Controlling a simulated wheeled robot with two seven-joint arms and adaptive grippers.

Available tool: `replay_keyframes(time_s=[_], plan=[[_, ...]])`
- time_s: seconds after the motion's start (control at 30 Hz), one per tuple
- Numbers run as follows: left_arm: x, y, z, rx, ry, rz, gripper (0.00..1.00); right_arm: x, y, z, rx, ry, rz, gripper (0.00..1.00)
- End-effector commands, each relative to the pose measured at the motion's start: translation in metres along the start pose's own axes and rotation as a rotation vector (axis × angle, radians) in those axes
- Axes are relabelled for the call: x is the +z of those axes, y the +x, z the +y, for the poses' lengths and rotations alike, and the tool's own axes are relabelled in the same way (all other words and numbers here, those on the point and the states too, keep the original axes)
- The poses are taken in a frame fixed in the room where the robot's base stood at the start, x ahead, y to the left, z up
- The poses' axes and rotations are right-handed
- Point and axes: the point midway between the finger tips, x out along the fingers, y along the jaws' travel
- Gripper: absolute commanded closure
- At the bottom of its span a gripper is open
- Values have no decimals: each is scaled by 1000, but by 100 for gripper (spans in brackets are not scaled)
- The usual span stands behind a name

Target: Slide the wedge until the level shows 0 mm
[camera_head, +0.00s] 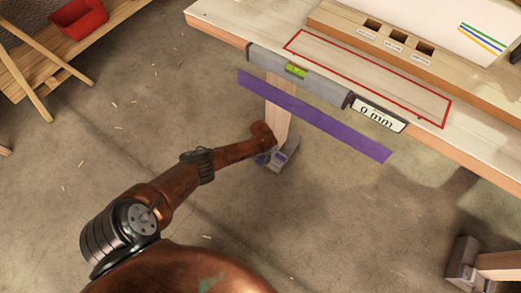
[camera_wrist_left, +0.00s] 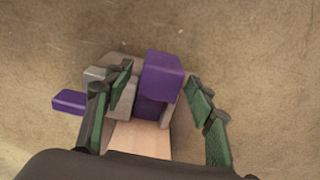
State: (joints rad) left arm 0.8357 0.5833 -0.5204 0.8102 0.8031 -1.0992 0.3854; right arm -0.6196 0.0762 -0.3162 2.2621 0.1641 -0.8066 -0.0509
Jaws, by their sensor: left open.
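The level (camera_head: 298,75), a grey bar with a green vial, lies along the bench's front edge. Its white display (camera_head: 379,114) reads 0 mm. The purple wedge (camera_wrist_left: 162,75) is at the grey foot of the bench leg; a smaller purple piece (camera_wrist_left: 68,101) shows to its left, and I cannot tell whether they are joined. In the head view, only small purple bits (camera_head: 283,155) show there. My left gripper (camera_wrist_left: 158,106) is open, its green fingers apart on either side of the purple block. It also shows beside the leg in the head view (camera_head: 270,150). My right gripper is not in view.
The pale wooden bench (camera_head: 222,22) has a red outlined area and a block with three square holes (camera_head: 398,43). A purple strip (camera_head: 310,115) runs below its front edge. Another leg foot (camera_head: 462,262) stands lower right. A red bin (camera_head: 78,18) sits upper left.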

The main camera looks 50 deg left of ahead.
Motion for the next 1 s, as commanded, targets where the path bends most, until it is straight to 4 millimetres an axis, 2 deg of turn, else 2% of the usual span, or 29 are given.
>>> replay_keyframes(time_s=[0.23, 0.63, 0.8, 1.0], plan=[[-1, -28, -1, 0, 3, 4, 49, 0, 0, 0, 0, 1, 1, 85], [-1, -99, 0, 0, 1, 3, 49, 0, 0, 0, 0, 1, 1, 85], [0, -113, -1, -1, 1, 1, 49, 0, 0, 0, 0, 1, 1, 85], [0, -117, 0, -1, 0, 1, 49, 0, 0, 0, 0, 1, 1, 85]])
